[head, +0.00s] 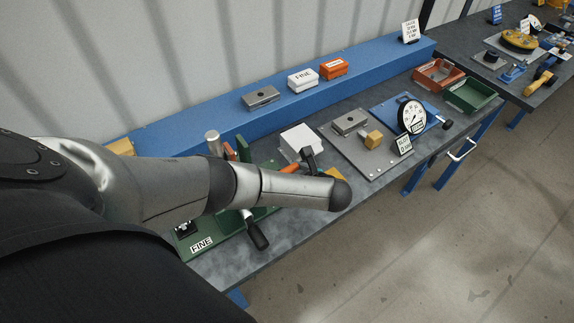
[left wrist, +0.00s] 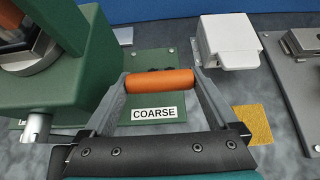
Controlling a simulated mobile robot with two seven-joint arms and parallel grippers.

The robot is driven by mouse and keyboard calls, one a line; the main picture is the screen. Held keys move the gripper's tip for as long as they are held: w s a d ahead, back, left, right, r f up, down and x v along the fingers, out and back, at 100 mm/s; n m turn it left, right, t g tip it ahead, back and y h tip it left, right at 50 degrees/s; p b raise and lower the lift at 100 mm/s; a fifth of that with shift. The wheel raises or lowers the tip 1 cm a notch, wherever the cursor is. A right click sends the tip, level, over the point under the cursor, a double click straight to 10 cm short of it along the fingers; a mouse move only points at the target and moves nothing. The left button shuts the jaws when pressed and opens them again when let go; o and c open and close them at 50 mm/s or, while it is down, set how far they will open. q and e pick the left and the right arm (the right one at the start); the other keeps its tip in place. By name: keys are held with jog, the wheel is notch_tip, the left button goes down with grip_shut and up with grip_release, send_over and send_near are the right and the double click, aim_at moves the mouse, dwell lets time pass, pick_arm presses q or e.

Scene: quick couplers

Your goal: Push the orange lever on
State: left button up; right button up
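The orange lever (left wrist: 160,82) lies crosswise between the fingertips of my left gripper (left wrist: 159,88) in the left wrist view, above a green plate marked COARSE (left wrist: 154,113). The fingers stand wide apart, one near each end of the lever; I cannot tell whether they touch it. In the head view, part of the orange lever (head: 288,168) shows beside a dark finger, and my left arm hides most of the gripper (head: 305,163). The lever's mount is hidden. My right gripper is not in view.
A green fixture (left wrist: 90,70) with a metal rod (left wrist: 36,126) stands left of the lever. A white box (left wrist: 228,40) and a yellow pad (left wrist: 253,124) lie to the right. A black-handled lever (head: 258,236) shows near the FINE label (head: 201,243).

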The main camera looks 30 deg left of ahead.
pick_arm(q)
jog(key=shift+o, duration=0.4)
jog(key=shift+s+d+f, duration=0.1)
jog(key=shift+d+f, duration=0.1)
jog(key=shift+d, duration=0.1)
jog(key=shift+a+r, duration=0.1)
jog(key=shift+r, duration=0.2)
jog(key=p+v, duration=0.2)
jog(key=v, duration=1.3)
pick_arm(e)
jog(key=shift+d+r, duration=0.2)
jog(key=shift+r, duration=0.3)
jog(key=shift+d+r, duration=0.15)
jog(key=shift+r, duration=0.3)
pick_arm(q)
jog(key=shift+f, duration=0.15)
